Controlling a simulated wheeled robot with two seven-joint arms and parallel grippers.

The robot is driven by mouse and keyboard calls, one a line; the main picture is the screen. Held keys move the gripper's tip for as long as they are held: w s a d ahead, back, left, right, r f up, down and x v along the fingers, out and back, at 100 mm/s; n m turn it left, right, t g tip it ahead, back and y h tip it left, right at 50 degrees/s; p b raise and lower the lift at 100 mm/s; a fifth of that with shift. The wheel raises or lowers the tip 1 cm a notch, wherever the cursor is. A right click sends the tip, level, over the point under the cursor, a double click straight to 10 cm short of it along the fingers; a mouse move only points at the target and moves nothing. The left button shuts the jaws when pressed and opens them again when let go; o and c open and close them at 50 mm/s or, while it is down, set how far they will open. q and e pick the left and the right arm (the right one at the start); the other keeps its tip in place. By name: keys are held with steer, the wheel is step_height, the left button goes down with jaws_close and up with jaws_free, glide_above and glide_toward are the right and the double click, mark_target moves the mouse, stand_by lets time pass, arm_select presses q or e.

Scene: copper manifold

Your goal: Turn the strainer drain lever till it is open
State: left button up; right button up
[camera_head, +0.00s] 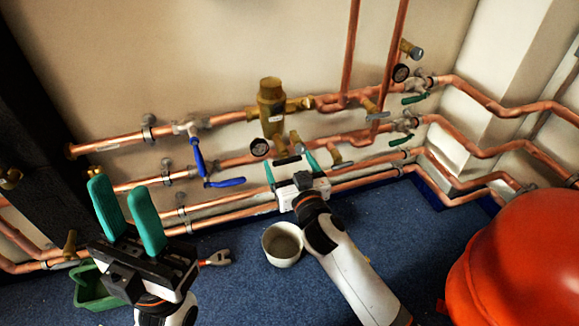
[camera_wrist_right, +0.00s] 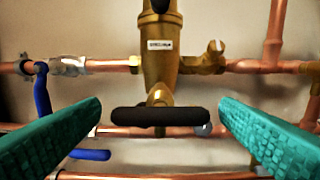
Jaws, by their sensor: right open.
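The brass strainer (camera_head: 271,105) is on the upper copper pipe. In the right wrist view its labelled body (camera_wrist_right: 161,62) stands upright in the centre. Its black drain lever (camera_wrist_right: 160,117) lies crosswise below the body. In the head view the lever (camera_head: 287,160) is a small dark bar between the right fingers. My right gripper (camera_head: 289,167) is open, one teal finger on each side of the lever with gaps at both ends. My left gripper (camera_head: 118,184) is open and empty at the lower left, well away from the strainer.
Blue-handled valve (camera_head: 198,155) is left of the strainer. Green-handled valves (camera_head: 414,99) are at the right. A white pot (camera_head: 283,244), a wrench (camera_head: 215,258) and a green crate (camera_head: 92,291) are on the blue floor. A large red vessel (camera_head: 520,265) fills the lower right.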

steer(key=shift+w+a, duration=0.1)
steer(key=shift+w, duration=0.25)
steer(key=shift+c, duration=0.5)
steer(key=c, duration=0.9)
